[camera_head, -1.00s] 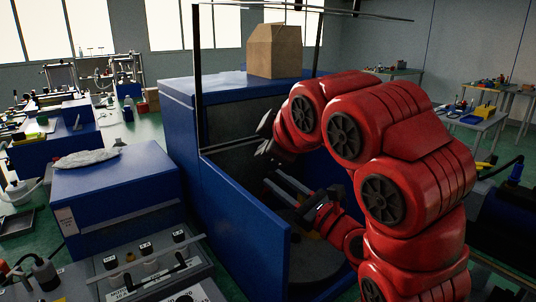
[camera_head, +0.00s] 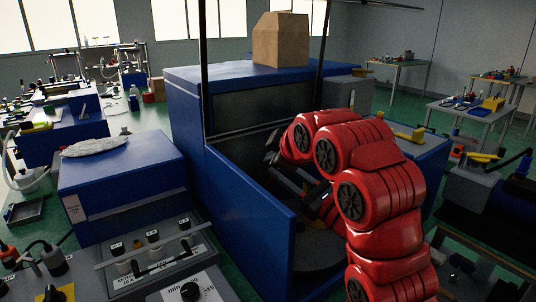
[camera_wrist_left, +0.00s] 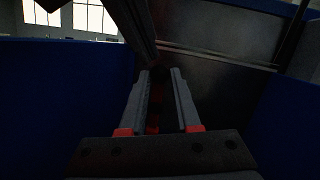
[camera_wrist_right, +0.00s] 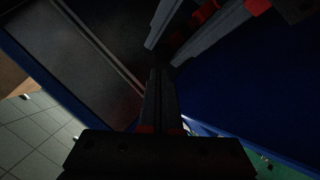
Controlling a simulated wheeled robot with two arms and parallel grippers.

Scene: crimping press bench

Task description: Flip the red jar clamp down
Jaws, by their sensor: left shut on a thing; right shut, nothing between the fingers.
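The scene around my grippers is dark, inside an open blue-walled press bay. In the head view my left gripper (camera_head: 281,180) is the lower one, with two grey fingers pointing up and left. In the left wrist view its fingers (camera_wrist_left: 159,75) stand apart, shut on a dark red piece (camera_wrist_left: 153,118), likely the red jar clamp, mostly in shadow. That red piece also shows between the fingers in the right wrist view (camera_wrist_right: 205,12). My right gripper (camera_head: 270,150) is above it; its fingers (camera_wrist_right: 160,75) are together and empty. The jar cannot be made out.
The blue side wall (camera_head: 245,215) of the bay stands left of both grippers, and a dark back panel (camera_wrist_left: 215,75) lies ahead. A cardboard box (camera_head: 280,40) sits on the blue cabinet top. A control panel (camera_head: 150,265) is at the lower left.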

